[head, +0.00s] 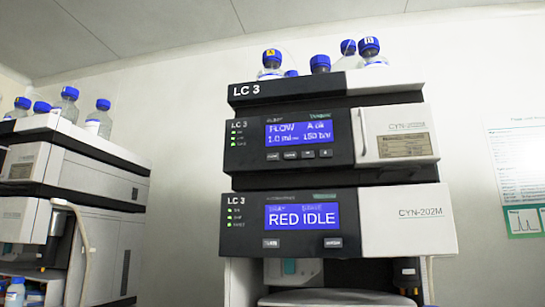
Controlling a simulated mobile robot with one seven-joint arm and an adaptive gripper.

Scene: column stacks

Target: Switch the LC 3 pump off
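The LC 3 stack stands at the centre right in the head view. Its pump module (385,128) is the upper unit, labelled LC 3, with a lit blue display (299,132) that reads FLOW, about 1.0 ml, and 150 bar. A row of small buttons (299,154) sits under that display, and small indicator lights (234,138) are at its left. Below it is another LC 3 module (420,222), marked CYN-202M, whose blue display (302,216) reads RED IDLE. My gripper is not in view.
Blue-capped bottles (320,64) stand on top of the stack. A second stack (110,215) with bottles stands at the left, with a wall gap between. Posters (518,165) hang on the right wall. An open bay with a tray (335,298) is at the bottom.

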